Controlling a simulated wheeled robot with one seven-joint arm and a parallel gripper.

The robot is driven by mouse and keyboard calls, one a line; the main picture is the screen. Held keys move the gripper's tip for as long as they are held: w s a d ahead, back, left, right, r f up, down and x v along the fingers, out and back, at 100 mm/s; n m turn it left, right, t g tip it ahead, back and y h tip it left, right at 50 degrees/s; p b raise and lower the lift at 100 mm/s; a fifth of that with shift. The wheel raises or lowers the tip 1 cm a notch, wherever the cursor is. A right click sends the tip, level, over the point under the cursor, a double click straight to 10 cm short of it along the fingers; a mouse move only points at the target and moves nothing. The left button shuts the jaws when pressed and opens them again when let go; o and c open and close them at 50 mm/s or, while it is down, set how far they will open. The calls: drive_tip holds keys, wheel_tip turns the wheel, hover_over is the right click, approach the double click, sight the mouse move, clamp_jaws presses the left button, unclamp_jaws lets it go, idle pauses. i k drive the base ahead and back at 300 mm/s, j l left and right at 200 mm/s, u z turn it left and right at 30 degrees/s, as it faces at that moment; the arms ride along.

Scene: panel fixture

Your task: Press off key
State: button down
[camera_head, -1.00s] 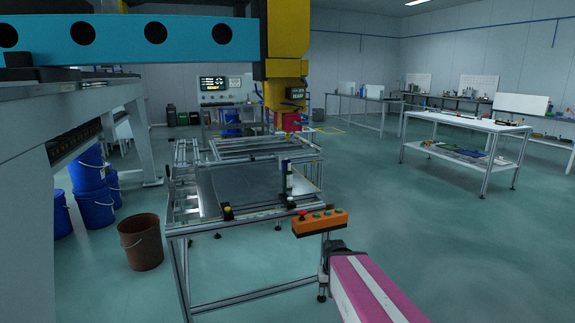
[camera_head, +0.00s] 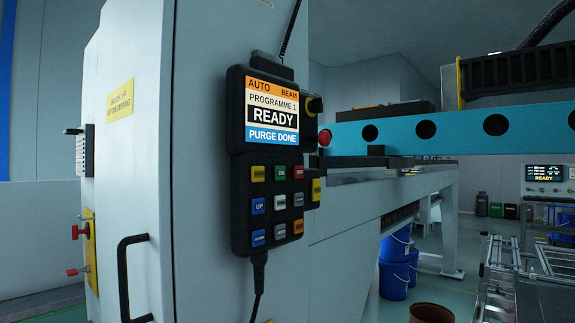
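A black control pendant (camera_head: 271,160) hangs on the side of the pale cabinet in the middle of the camera_head view. Below the screen is a keypad of several coloured keys. The top row has a yellow key (camera_head: 258,174), a green key (camera_head: 279,173) that seems to read ON, and a red key (camera_head: 298,172) whose small label I cannot read surely. Blue UP (camera_head: 258,206) and lower blue (camera_head: 258,238) keys are on the left. My gripper is not in view.
The cabinet (camera_head: 130,150) has a black door handle (camera_head: 135,275) and red-handled switches (camera_head: 80,232) at left. A red knob (camera_head: 325,137) sits at the pendant's right edge. A blue beam (camera_head: 450,130), blue buckets (camera_head: 397,262) and a metal frame stand to the right.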

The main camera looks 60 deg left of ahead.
sight(297, 170)
drive_tip(key=u, duration=3)
